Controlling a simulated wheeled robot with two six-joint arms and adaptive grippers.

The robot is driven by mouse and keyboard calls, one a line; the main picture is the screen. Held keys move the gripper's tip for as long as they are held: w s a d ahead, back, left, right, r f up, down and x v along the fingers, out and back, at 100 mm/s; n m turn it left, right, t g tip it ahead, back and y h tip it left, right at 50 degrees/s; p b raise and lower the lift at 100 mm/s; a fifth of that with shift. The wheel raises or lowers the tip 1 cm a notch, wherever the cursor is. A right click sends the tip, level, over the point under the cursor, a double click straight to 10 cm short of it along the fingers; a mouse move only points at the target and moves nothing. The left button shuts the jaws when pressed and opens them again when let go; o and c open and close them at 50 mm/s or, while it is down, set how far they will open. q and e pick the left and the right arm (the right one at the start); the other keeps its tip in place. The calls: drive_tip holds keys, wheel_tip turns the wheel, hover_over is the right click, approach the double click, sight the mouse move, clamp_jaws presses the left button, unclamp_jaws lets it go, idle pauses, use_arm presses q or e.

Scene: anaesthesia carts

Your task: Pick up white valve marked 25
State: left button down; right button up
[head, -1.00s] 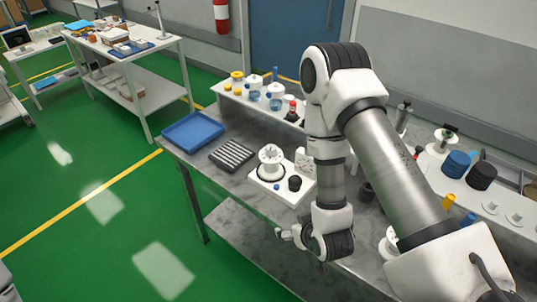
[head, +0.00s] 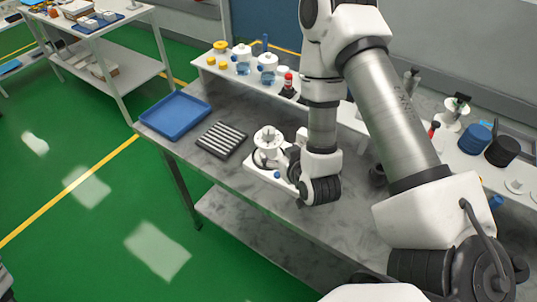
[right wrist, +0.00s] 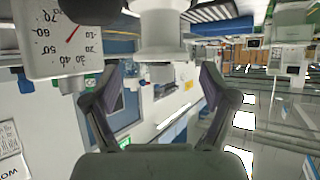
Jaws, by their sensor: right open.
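A white round valve (head: 267,136) with a knobbed top stands on a white base plate (head: 256,174) on the grey bench. No number 25 is readable on it. My right gripper (head: 262,158) is at the near side of the valve, low over the base plate, partly overlapping it. In the right wrist view, which looks upside down, my right gripper (right wrist: 160,72) is open with nothing between its fingers. A white flanged cylinder (right wrist: 163,28), apparently the valve, is just beyond the fingertips. My left gripper is not in view.
A white dial gauge (right wrist: 62,42) with a red pointer is beside the cylinder. A dark ribbed tray (head: 223,139) and a blue tray (head: 174,114) lie left on the bench. A white shelf (head: 240,84) with bottles runs behind.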

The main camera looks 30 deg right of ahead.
sight(274, 151)
drive_tip(key=x, duration=0.5)
drive_tip(key=shift+s+a+f+p, duration=0.1)
drive_tip(key=shift+f+p, duration=0.3)
drive_tip(key=shift+f, duration=0.05)
drive_tip(key=shift+w+f, duration=0.15)
drive_tip(key=shift+w, duration=0.1)
drive_tip(key=p+x, duration=0.1)
drive_tip(key=x, duration=0.2)
drive_tip(key=shift+w+f, duration=0.25)
drive_tip(key=shift+w, duration=0.05)
drive_tip(key=shift+w+d+f, duration=0.15)
drive_tip(key=shift+d, duration=0.05)
drive_tip(key=c, duration=1.4)
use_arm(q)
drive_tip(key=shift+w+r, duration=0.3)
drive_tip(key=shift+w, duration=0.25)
